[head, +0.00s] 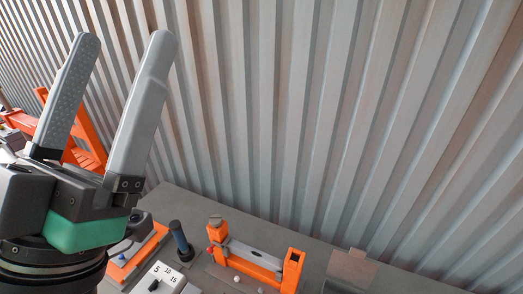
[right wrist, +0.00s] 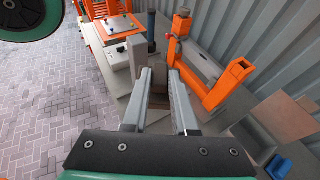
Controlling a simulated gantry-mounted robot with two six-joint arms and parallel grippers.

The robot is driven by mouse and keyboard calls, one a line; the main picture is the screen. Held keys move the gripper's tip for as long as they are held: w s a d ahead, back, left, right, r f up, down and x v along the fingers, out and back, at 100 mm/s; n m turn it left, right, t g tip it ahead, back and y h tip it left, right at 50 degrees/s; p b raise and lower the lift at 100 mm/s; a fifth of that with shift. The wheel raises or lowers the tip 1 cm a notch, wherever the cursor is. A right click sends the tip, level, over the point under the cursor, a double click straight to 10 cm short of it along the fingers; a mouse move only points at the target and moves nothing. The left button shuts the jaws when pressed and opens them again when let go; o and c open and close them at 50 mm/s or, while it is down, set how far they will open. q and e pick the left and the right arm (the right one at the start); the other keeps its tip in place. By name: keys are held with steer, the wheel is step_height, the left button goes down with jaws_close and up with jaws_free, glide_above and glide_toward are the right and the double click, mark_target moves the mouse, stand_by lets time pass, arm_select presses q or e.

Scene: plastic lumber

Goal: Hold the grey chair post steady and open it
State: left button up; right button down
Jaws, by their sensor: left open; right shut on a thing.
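My left gripper (head: 125,42) is open and empty at the left of the head view, its two long grey fingers pointing up, in front of the wall. My right gripper (right wrist: 162,74) shows only in the right wrist view. Its fingers are shut on a grey-brown piece (right wrist: 160,84), mostly hidden between them. I cannot tell for sure whether this piece is the grey chair post. A dark upright cylinder (head: 180,240) stands on the bench and also shows in the right wrist view (right wrist: 151,26). An orange frame with a grey bar (head: 254,257) stands right of it.
A corrugated grey wall (head: 330,110) closes off the back. A white panel marked 5, 10, 15 (head: 162,272) lies near the cylinder. A flat brown plate (right wrist: 292,117) sits at the right of the wrist view. Brick paving (right wrist: 45,100) lies left of the bench.

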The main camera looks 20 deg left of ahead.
steer(key=w+d+f+m+t+h, duration=0.2)
steer(key=w+d+m+h, duration=0.15)
steer(key=d, duration=0.85)
steer(key=w+d+f+m+t+h, duration=0.2)
steer(key=w+d+m+h, duration=0.15)
steer(key=d, duration=0.95)
steer(key=s+r+p, duration=0.3)
steer(key=r+p, duration=1.2)
steer(key=shift+s+a+y, duration=0.2)
steer(key=shift+a+y, duration=0.05)
steer(key=shift+y, duration=0.05)
steer(key=shift+f, duration=0.1)
